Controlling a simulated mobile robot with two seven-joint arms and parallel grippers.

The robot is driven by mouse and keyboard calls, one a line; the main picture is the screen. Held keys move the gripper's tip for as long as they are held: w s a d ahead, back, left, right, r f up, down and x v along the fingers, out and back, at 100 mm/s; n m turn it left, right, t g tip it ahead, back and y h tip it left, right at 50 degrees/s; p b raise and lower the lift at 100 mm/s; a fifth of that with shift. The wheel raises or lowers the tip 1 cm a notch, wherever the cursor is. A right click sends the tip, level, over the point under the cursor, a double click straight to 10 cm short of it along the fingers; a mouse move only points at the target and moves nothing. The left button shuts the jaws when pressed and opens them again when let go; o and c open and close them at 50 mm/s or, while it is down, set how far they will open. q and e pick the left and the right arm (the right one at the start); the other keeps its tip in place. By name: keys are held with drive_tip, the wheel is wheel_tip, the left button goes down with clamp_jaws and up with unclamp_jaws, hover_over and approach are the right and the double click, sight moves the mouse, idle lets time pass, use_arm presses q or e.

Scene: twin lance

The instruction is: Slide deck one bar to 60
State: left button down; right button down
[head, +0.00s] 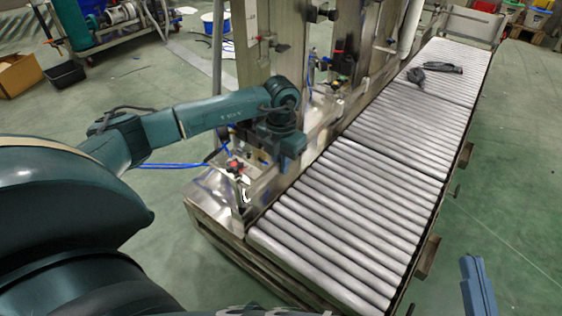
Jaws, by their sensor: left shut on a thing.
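My left gripper (262,163) reaches in from the left and points down at the near end of the steel machine frame. It is shut on a small part there, which I take to be the deck one bar; the gripper and wrist mostly hide it. A red-topped fitting (233,166) sits just left of the gripper. No scale or number is readable. A blue-grey piece (478,287) at the lower right edge looks like part of my right gripper; its fingertips cannot be made out.
A long roller conveyor (340,220) runs from the front to the back right. A dark tool (437,70) lies on its far rollers. Steel uprights (300,60) stand along its left side. A cardboard box (20,76) stands far left.

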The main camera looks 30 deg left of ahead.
use_arm(q)
drive_tip(key=shift+a, duration=0.15)
use_arm(e)
drive_tip(key=shift+f, duration=0.2)
use_arm(q)
drive_tip(key=shift+a, duration=0.65)
use_arm(e)
drive_tip(key=shift+r, duration=0.1)
use_arm(q)
drive_tip(key=shift+w, duration=0.1)
drive_tip(key=c, duration=1.3)
unclamp_jaws()
use_arm(e)
drive_tip(key=shift+r, duration=0.1)
use_arm(q)
drive_tip(key=shift+r+p, duration=3.1)
drive_tip(key=shift+r, duration=0.4)
use_arm(e)
drive_tip(key=shift+s+d+f+n+g+h, duration=0.2)
drive_tip(key=shift+d+n+g+h, duration=0.2)
drive_tip(key=shift+d+n+h, duration=0.15)
